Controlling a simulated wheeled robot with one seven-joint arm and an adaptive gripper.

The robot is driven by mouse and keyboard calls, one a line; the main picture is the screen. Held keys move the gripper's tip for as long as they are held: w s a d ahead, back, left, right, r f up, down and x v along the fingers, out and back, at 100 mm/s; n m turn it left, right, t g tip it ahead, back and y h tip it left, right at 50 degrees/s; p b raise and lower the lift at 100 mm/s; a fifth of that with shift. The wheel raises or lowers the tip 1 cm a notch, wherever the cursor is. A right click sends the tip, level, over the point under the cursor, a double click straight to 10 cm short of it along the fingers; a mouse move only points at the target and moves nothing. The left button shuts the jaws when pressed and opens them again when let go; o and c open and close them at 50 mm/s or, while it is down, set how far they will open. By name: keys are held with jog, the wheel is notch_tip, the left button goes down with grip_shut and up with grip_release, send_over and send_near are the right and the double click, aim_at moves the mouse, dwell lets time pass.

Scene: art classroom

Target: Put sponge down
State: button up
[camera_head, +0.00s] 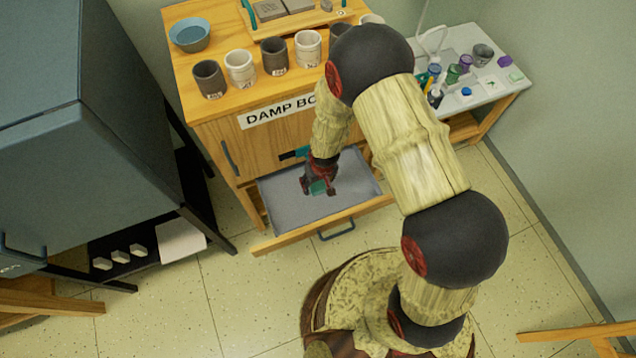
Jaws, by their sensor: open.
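My gripper (319,181) is open, pointing down over the pulled-out drawer (352,204) of the wooden damp box cabinet. A small teal-green piece (319,188) shows at its fingertips, low over or on the drawer's grey floor. It looks like the sponge, but it is small and partly covered by the fingers. I cannot tell whether it touches them. The rest of the drawer floor that I can see is bare.
Several cups (241,66) and a blue bowl (190,35) stand on the cabinet top (219,103). A white side table (487,94) with jars stands at the right. A dark blue-grey cabinet (80,160) is at the left. Tiled floor in front is partly clear.

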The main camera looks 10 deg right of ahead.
notch_tip(320, 180, up, 9)
jog(key=s+p, duration=0.1)
jog(key=p, duration=0.2)
notch_tip(320, 180, up, 12)
send_over(320, 191)
jog(key=w+d, duration=0.2)
jog(key=w, duration=0.1)
jog(key=s+d+r+m+t, duration=0.1)
jog(key=s+d+r, duration=0.1)
jog(key=r, duration=0.6)
jog(key=s+d+r+m+t, duration=0.1)
jog(key=d+r, duration=0.2)
jog(key=r, duration=0.4)
jog(key=s+d+r+t, duration=0.1)
jog(key=s+d+r, duration=0.2)
jog(key=s+r, duration=0.5)
jog(key=s+d+r+m, duration=0.1)
jog(key=s+d+r, duration=0.2)
jog(key=s+r, duration=0.5)
jog(key=shift+t, duration=0.4)
